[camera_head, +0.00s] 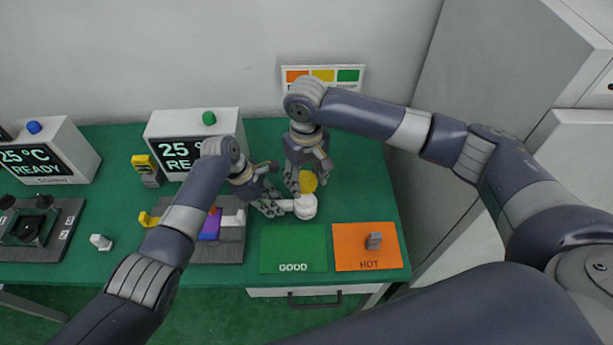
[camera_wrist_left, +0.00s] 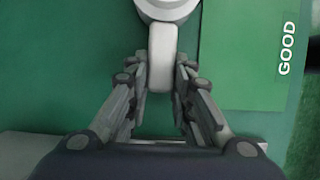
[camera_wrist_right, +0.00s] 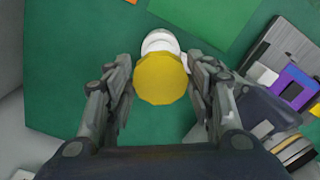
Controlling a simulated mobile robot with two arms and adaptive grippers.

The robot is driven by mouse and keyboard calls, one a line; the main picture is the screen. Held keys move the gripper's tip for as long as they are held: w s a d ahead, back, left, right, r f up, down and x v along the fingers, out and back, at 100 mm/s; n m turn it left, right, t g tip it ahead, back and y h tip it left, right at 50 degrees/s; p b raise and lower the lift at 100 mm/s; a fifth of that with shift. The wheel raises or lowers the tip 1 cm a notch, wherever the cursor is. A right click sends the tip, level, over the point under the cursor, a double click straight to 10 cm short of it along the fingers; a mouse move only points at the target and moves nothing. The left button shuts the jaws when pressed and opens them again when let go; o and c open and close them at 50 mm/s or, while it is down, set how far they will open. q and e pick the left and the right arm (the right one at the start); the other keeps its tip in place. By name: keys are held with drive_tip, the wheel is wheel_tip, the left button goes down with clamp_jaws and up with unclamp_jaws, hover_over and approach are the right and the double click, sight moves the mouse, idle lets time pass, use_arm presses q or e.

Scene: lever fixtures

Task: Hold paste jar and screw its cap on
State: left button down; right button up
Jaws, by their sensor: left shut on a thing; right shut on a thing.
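The white paste jar (camera_head: 306,208) stands on the green table just behind the GOOD mat. My left gripper (camera_head: 286,206) is shut on the jar's white handle (camera_wrist_left: 162,55), left of the jar body (camera_wrist_left: 168,8). The yellow cap (camera_head: 308,182) is in my right gripper (camera_head: 305,178), which points down and is shut on it. In the right wrist view the cap (camera_wrist_right: 160,78) sits between the fingers and partly hides the white jar (camera_wrist_right: 160,42). The cap looks off-centre from the jar; whether they touch cannot be told.
The green GOOD mat (camera_head: 293,258) and orange HOT mat (camera_head: 368,259), with a small grey piece (camera_head: 374,241), lie in front. A grey fixture with a purple block (camera_head: 211,224) is left, partly behind my left arm. A READY display box (camera_head: 175,154) stands behind.

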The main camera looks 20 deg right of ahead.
sight(307, 199)
idle(0.4)
drive_tip(key=shift+f, duration=2.4)
drive_tip(key=shift+f, duration=1.05)
drive_tip(key=o, duration=0.8)
wheel_tip(307, 199, up, 12)
drive_tip(key=shift+f, duration=0.1)
idle(0.5)
